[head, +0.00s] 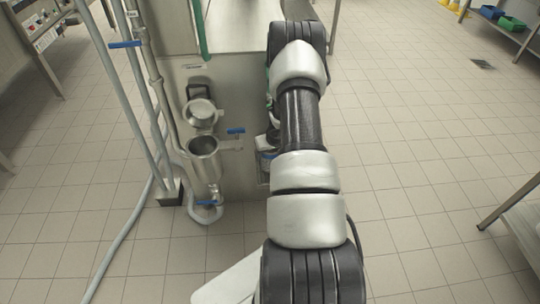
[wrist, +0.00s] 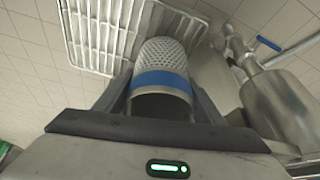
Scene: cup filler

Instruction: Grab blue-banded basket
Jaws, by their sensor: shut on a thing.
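The blue-banded basket (wrist: 161,79) is a perforated metal cylinder with a blue band, seen in the wrist view. My gripper (wrist: 160,90) has one finger on each side of it and is shut on it around the band. The basket's perforated end points away from the gripper body.
A wire rack (wrist: 105,32) lies beyond the basket in the wrist view. Metal pipework with a blue-handled valve (wrist: 268,43) is close on the right. In the head view a steel cylinder (head: 204,160) stands left of my arm.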

